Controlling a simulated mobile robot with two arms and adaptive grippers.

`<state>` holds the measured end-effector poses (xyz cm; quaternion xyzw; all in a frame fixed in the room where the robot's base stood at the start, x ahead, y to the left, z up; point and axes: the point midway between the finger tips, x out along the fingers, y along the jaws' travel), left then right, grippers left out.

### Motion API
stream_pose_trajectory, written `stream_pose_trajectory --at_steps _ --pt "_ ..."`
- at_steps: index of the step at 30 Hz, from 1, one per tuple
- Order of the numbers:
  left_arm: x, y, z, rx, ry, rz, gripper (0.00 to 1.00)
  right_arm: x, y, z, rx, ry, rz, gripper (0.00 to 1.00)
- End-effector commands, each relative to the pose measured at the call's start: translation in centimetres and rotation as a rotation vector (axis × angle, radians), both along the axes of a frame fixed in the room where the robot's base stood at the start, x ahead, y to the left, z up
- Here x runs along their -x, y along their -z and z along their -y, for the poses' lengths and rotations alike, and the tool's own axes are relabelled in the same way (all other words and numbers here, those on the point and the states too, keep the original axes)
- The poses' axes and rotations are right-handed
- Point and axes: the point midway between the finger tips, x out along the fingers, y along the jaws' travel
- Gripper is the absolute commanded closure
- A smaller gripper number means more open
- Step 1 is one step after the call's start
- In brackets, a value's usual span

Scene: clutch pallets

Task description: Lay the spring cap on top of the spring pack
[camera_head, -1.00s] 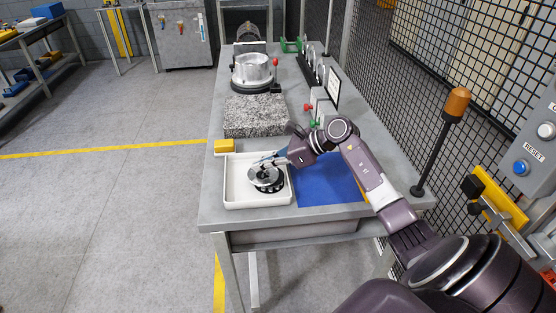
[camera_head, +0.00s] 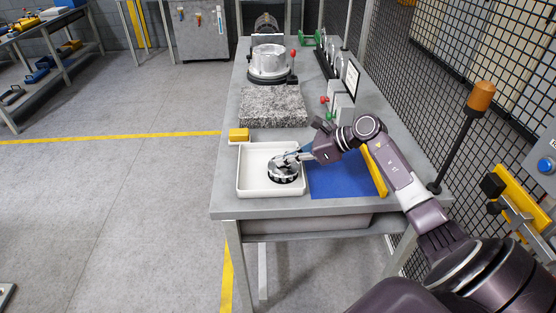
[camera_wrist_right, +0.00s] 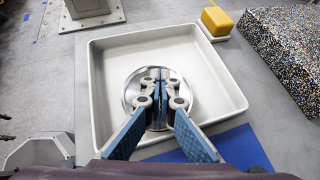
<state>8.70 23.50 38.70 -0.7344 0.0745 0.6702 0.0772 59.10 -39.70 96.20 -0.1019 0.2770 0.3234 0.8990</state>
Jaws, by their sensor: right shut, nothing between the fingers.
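The spring cap (camera_head: 283,166), a round silver disc, lies over the dark spring pack (camera_head: 284,179) in the white tray. The pack's black rim shows below the cap in the head view. In the wrist view the cap (camera_wrist_right: 133,92) covers the pack, which is hidden there. My right gripper (camera_head: 281,159) is above the cap, its blue-padded fingers shut with nothing held. In the wrist view the fingertips (camera_wrist_right: 160,76) meet over the cap's middle; I cannot tell whether they touch it. My left gripper is not in view.
The white tray (camera_head: 243,178) stands at the table's front left, with a blue mat (camera_head: 335,182) to its right. A yellow block (camera_head: 239,135) and a speckled stone slab (camera_head: 273,106) are behind it. A metal housing (camera_head: 269,64) stands farther back. A lamp post (camera_head: 462,140) rises at right.

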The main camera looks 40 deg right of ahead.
Motion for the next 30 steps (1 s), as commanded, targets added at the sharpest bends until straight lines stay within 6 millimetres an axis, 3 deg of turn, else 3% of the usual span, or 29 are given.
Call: stream_pose_trajectory --at_steps 1,7,14,19,30 --pt "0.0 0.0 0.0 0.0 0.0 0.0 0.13 0.3 0.8 0.0 0.002 -0.001 -0.017 1.0" --pt "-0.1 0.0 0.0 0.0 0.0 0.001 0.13 0.1 0.4 0.0 0.001 0.0 -0.009 1.0" --pt "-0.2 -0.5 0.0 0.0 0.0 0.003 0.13 0.1 -1.2 0.0 0.002 -0.001 -0.005 1.0" --pt "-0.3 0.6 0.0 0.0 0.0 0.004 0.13 -0.1 -0.9 0.2 0.002 0.001 -0.009 1.0" --pt "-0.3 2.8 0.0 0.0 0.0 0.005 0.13 5.1 -0.7 4.4 0.002 0.003 -0.013 1.0"
